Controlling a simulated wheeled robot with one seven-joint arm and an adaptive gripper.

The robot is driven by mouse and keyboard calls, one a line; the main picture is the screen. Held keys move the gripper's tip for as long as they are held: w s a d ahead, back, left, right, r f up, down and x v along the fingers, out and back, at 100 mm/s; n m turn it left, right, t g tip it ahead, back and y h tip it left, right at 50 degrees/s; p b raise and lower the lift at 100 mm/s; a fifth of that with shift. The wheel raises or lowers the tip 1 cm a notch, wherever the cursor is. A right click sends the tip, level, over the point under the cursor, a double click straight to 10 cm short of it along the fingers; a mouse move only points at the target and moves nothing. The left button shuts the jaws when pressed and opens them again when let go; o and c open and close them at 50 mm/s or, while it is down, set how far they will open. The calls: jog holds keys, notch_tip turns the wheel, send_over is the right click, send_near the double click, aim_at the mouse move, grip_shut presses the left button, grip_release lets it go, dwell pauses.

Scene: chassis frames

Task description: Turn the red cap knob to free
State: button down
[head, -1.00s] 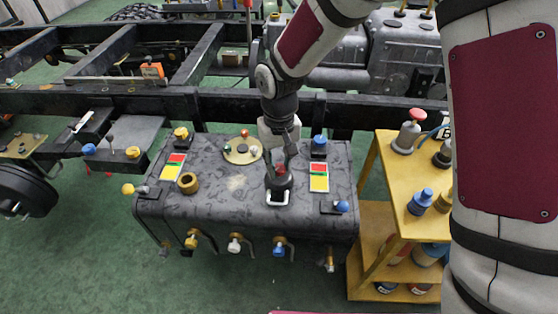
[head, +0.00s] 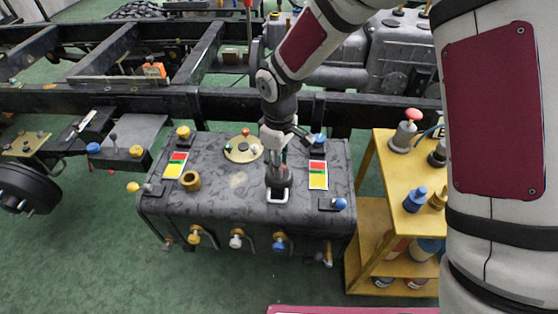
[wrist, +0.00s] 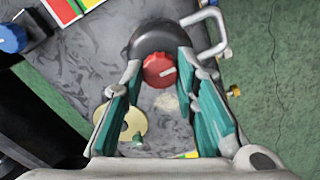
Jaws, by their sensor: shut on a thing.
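The red cap knob (wrist: 159,69), with a short white mark on its face, sits on a dark round neck (wrist: 160,38) on top of the grey tank (head: 225,210). My gripper (wrist: 159,66) has its teal-padded fingers on both sides of the knob, shut on it, in the wrist view. In the head view my gripper (head: 278,162) is low over the same dark neck, next to a white handle (head: 278,197), and hides most of the knob. The white mark slants up to the right in the wrist view.
Red, green and yellow cards (head: 318,174) lie on the tank top. Blue and yellow knobs and a brass ring (head: 191,181) stand around. A yellow cart (head: 385,190) with bottles is to the right. A black frame rail (head: 230,102) runs behind the tank.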

dwell(0.5)
jog(key=c, duration=1.2)
grip_release()
jog(key=shift+c, duration=0.2)
notch_tip(320, 180, up, 12)
